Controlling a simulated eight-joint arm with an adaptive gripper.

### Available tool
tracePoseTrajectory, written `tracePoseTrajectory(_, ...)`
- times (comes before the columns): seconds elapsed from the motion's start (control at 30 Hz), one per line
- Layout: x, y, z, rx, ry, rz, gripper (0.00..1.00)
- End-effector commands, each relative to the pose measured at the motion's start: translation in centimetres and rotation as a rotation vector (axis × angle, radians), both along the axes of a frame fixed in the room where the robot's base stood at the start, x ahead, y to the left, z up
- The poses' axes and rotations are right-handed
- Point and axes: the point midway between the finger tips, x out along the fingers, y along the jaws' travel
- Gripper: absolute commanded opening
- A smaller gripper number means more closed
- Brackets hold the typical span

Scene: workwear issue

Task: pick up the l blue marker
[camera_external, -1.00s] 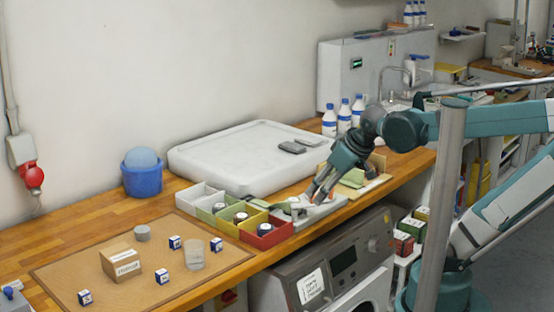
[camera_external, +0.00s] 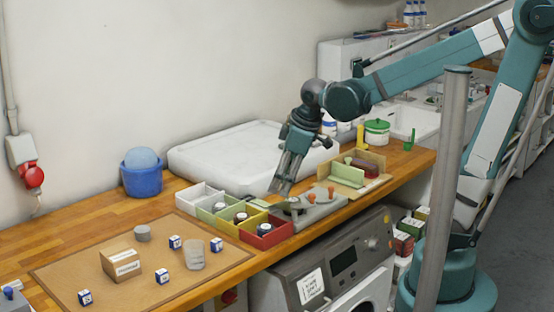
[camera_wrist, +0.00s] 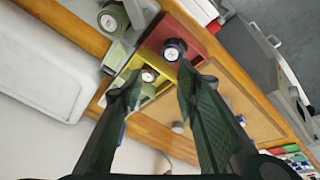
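My gripper (camera_external: 279,190) points down above the bench, just behind the red compartment (camera_external: 265,238), well to the right of the cubes. In the wrist view its two fingers (camera_wrist: 158,88) are spread apart with nothing held between them.
White, green, yellow and red bins stand in a row; several hold dark round items. A cardboard box (camera_external: 121,263), clear cup (camera_external: 194,256) and grey cylinder (camera_external: 142,233) share the mat. A blue tub (camera_external: 142,181) and white tray (camera_external: 215,155) stand behind. Orange-knobbed grey block (camera_external: 318,208) is at right.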

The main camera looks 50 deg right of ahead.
Motion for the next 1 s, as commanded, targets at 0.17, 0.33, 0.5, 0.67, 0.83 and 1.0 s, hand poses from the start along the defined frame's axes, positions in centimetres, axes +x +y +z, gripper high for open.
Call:
tracePoseTrajectory(0.17,1.6,1.9,0.2,-0.033,0.034,0.1,0.32)
tracePoseTrajectory(0.33,2.9,3.6,-0.1,-0.063,0.064,0.197,0.32)
tracePoseTrajectory(0.5,4.2,5.4,-0.5,-0.091,0.096,0.294,0.32)
tracePoseTrajectory(0.67,5.3,7.2,-1.1,-0.118,0.125,0.387,0.32)
tracePoseTrajectory(0.83,6.3,9.1,-1.9,-0.142,0.156,0.487,0.32)
tracePoseTrajectory(1.0,7.1,11.1,-2.9,-0.166,0.186,0.586,0.32)
